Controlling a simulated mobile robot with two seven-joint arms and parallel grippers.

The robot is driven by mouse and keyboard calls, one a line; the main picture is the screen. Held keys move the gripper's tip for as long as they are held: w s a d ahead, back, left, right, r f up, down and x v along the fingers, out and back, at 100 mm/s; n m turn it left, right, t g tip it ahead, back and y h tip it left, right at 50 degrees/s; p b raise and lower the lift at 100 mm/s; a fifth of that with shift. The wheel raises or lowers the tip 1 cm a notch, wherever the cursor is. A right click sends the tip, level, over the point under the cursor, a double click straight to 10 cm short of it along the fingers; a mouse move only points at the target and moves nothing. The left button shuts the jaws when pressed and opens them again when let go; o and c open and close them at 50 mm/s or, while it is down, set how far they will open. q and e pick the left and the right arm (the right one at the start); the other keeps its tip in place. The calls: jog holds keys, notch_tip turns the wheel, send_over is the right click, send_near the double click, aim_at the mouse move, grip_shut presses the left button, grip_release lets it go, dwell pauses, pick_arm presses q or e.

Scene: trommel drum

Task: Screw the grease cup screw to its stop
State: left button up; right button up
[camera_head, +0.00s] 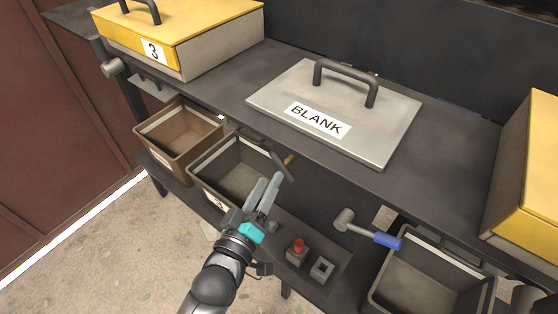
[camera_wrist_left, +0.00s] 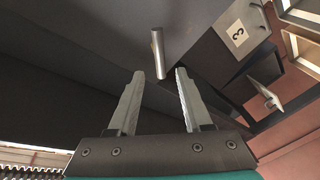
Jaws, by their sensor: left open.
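I cannot identify the grease cup screw for certain. In the head view a grey rounded cylinder (camera_head: 113,67) sticks out at the bench's left end, below the yellow box. In the left wrist view a silver cylinder (camera_wrist_left: 157,53) stands ahead of the fingers, apart from them; I cannot tell whether it is the screw. My left gripper (camera_head: 266,190) is in front of the bench, over the edge of the grey bin. Its two fingers also show in the left wrist view (camera_wrist_left: 166,88), apart with nothing between them. My right gripper is not in view.
A metal BLANK plate (camera_head: 390,120) with a handle lies on the bench (camera_head: 225,95). A yellow-lidded box marked 3 (camera_head: 190,20) is left, another yellow box (camera_head: 530,180) right. Below are a brown bin (camera_head: 170,125), grey bins (camera_head: 205,165), a red button (camera_head: 298,245) and a blue-handled hammer (camera_head: 385,239).

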aim_at(278, 165)
pick_arm(q)
jog(key=x, duration=0.7)
jog(key=shift+f, duration=0.1)
grip_shut()
dwell(0.3)
